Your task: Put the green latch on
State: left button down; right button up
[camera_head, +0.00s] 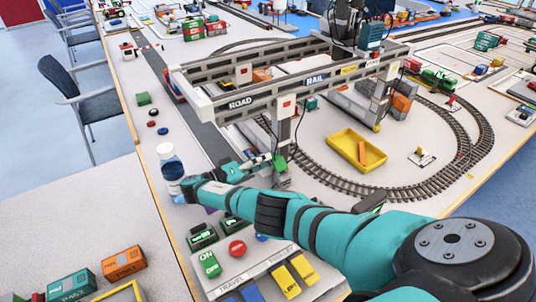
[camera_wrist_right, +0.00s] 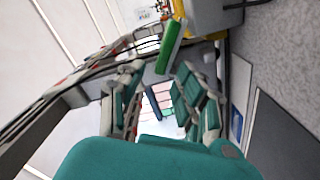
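The green latch (camera_head: 280,162) is a small green bar at the near leg of the gantry crane (camera_head: 283,125). In the right wrist view the latch (camera_wrist_right: 170,47) stands out at a slant just beyond my fingertips, nearer the right finger. My right gripper (camera_head: 262,163) points at the crane leg from the left. In its wrist view the right gripper (camera_wrist_right: 160,72) has its fingers spread, with nothing held between them. I cannot tell whether a fingertip touches the latch. My left gripper does not show.
A control panel (camera_head: 255,270) with buttons and switches lies below my right arm. A water bottle (camera_head: 171,170) stands close to my wrist at the table's left edge. A yellow tray (camera_head: 356,150) and curved train track (camera_head: 400,190) lie right of the crane leg.

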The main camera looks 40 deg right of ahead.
jog(key=shift+s+d, duration=0.15)
jog(key=shift+d, duration=1.05)
grip_shut()
